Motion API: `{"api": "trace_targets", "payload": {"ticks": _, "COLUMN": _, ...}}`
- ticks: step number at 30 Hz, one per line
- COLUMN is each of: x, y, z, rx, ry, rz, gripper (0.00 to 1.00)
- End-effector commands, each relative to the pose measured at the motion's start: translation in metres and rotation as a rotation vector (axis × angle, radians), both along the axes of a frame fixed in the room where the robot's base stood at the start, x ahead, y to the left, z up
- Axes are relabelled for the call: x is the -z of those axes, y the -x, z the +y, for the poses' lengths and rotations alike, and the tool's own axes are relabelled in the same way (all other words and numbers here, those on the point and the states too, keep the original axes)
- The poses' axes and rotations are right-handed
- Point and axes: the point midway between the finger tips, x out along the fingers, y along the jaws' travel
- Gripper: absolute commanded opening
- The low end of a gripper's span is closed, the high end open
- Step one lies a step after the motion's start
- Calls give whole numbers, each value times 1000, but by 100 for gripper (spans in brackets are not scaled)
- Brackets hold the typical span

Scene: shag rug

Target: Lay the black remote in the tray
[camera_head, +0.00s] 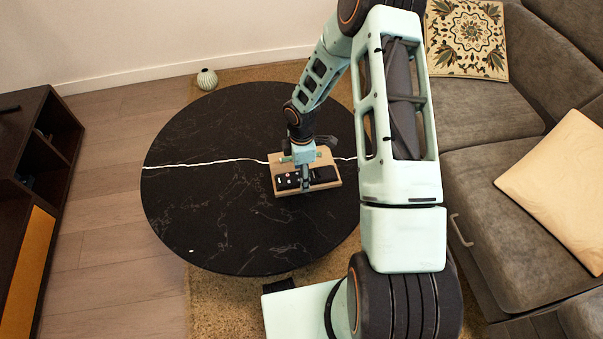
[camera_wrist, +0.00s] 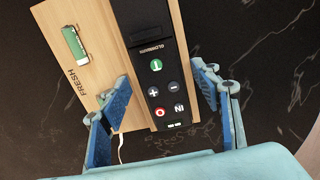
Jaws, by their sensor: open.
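The black remote (camera_wrist: 163,90) has green, red and grey buttons. It lies lengthwise on the light wooden tray (camera_wrist: 105,75), which is printed "FRESH". In the head view the remote (camera_head: 287,182) shows on the near part of the tray (camera_head: 325,158), partly hidden by my gripper (camera_head: 305,186). My gripper (camera_wrist: 160,82) is open, with its blue fingers on either side of the remote and a visible gap on each side. The remote's far end runs out of the top of the wrist view.
A small green and white item (camera_wrist: 75,44) lies on the tray beside the remote. The tray stands on a round black table (camera_head: 215,215) with wide clear room to the left. A pale vase (camera_head: 207,79) stands beyond the table. A grey sofa (camera_head: 480,180) is at right.

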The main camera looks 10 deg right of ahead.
Motion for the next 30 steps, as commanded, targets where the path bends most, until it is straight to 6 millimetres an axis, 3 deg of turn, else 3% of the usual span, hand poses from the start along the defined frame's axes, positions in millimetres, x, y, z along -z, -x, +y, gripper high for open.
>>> {"api": "trace_targets", "payload": {"ticks": 8, "x": -14, "y": -1, "z": -1, "rx": 2, "ry": 0, "rz": -2, "gripper": 57}}
{"api": "trace_targets", "payload": {"ticks": 21, "x": -98, "y": -1, "z": -1, "rx": 1, "ry": 1, "rz": -3, "gripper": 57}}
{"api": "trace_targets", "payload": {"ticks": 30, "x": -120, "y": 0, "z": 0, "rx": 0, "ry": 0, "rz": 0, "gripper": 57}}
